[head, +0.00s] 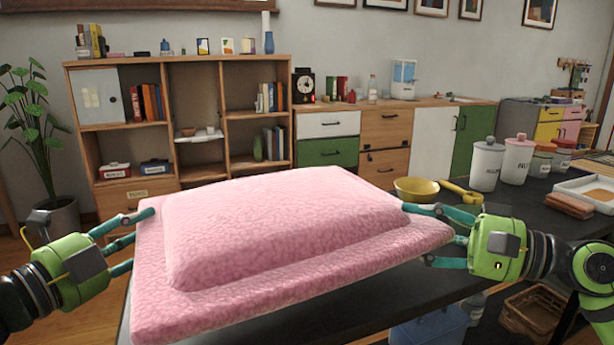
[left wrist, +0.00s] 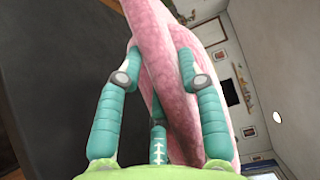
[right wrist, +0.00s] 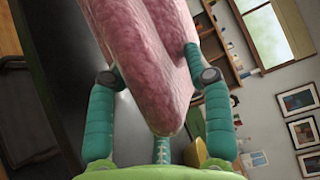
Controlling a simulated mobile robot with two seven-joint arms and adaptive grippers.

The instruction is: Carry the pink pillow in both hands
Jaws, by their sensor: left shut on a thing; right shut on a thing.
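The pink pillow (head: 280,225) is large, with a raised middle and a flat border. It is held roughly level above a dark table, slightly tilted in the head view. My left gripper (head: 140,230) is shut on its left edge, and my right gripper (head: 425,232) is shut on its right edge. In the left wrist view the pillow (left wrist: 180,80) runs between the teal fingers. In the right wrist view the pillow (right wrist: 155,70) also sits between the fingers. The pillow hides much of the table under it.
On the dark table (head: 400,290) to the right stand a yellow bowl (head: 416,189), several canisters (head: 487,165), a white tray (head: 590,192) and a brown folded item (head: 568,206). A wooden shelf (head: 180,150) and cabinets (head: 434,140) line the wall. A plant (head: 40,130) stands left.

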